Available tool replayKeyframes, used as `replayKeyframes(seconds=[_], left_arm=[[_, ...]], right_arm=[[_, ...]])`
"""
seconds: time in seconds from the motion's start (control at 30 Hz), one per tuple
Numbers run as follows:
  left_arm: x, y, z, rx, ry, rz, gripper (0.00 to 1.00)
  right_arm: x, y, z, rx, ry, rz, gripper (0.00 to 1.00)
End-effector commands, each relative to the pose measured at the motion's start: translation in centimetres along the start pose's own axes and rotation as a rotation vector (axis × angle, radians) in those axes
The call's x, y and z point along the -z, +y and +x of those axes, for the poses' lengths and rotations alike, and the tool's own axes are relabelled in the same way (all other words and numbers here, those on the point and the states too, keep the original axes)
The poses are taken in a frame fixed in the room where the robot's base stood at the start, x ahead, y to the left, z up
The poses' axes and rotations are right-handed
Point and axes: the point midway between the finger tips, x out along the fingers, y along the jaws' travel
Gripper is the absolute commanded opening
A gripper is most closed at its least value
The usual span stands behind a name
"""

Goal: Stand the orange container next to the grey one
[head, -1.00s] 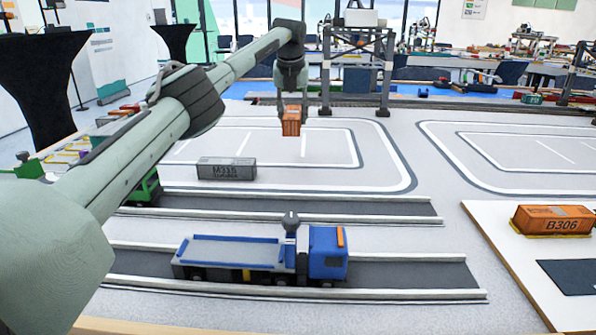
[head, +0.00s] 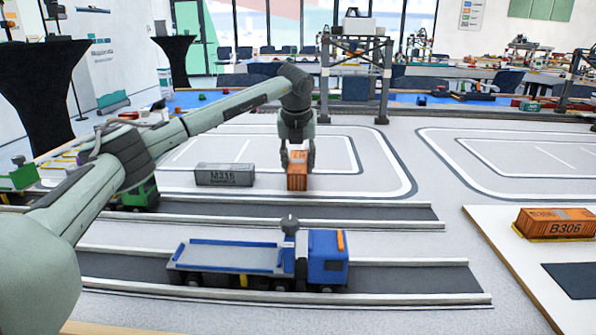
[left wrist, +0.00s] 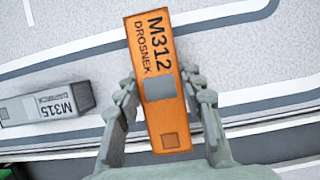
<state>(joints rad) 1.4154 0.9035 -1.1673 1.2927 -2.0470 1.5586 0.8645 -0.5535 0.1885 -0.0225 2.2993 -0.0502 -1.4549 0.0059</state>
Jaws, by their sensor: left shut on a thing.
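The orange container marked M312 (head: 297,176) is between the fingers of my left gripper (head: 298,160). It also shows in the left wrist view (left wrist: 157,85), with one finger along each long side. It hangs upright, low over or on the grey floor; I cannot tell whether it touches. The grey container marked M315 (head: 225,175) lies to its left with a clear gap, and shows in the left wrist view (left wrist: 45,105). The orange one's long side runs at a steep angle to the grey one's. My right gripper is out of view.
A blue truck (head: 325,262) with an empty flatbed stands on the near lane, and a green truck (head: 145,193) on the lane behind. Another orange container, B306 (head: 555,224), sits on a white board at right. A gantry crane (head: 355,75) stands behind. The floor around M312 is clear.

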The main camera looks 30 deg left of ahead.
Motion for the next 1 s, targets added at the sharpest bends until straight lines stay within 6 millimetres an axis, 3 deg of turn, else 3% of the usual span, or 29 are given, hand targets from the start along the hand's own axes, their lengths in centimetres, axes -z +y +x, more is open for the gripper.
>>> replayKeyframes(seconds=[0.1, 0.33, 0.37, 0.5, 0.83, 1.0], left_arm=[[0.7, 0.1, 1.6, -0.002, 0.001, 0.001, 0.0], [0.7, 0.1, 1.8, 0.0, 0.0, 0.0, 0.0], [0.8, 0.1, 1.9, -0.001, 0.0, 0.001, 0.42], [0.8, 0.1, 1.9, -0.001, 0.0, 0.001, 0.59], [0.7, 0.0, 1.6, 0.0, 0.0, 0.001, 0.59], [0.6, 0.0, -0.5, 0.002, -0.003, 0.0, 0.59]], right_arm=[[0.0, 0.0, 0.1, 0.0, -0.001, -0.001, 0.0], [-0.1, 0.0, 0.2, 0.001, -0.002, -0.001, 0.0], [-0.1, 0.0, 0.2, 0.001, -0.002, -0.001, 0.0], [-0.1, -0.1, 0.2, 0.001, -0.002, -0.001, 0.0], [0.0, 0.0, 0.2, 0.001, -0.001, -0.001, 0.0], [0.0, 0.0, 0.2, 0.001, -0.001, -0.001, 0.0]])
